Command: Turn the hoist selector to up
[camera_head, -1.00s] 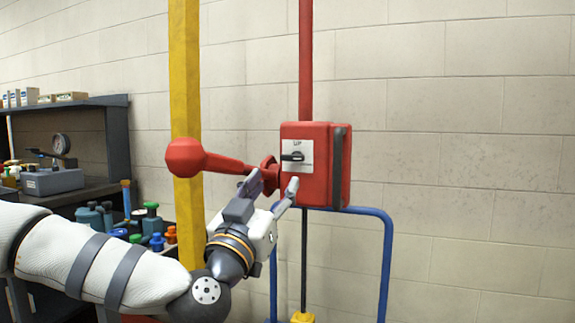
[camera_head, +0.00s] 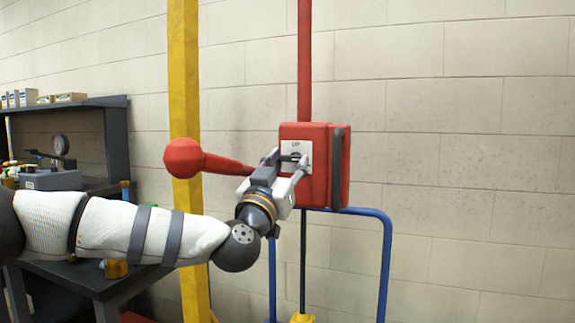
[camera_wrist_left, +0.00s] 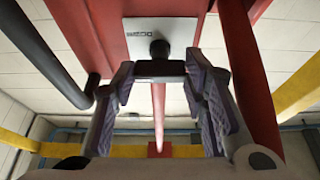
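The red hoist box (camera_head: 318,190) is on a red vertical pipe, with a white plate (camera_head: 294,145) marked UP at its top. The black selector (camera_head: 291,157) on that plate lies sideways, partly covered by my fingers. My left gripper (camera_head: 287,160) is at the plate, its fingers apart on either side of the selector. In the left wrist view the selector (camera_wrist_left: 158,67) spans the gap between the two fingertips of this gripper (camera_wrist_left: 158,78); whether they touch its ends I cannot tell. My right gripper is out of view.
A red lever with a round knob (camera_head: 184,158) sticks out left of the box, close above my left wrist. A yellow post (camera_head: 185,80) stands behind it. A blue tube frame (camera_head: 387,250) is below right. A workbench (camera_head: 118,275) stands at left.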

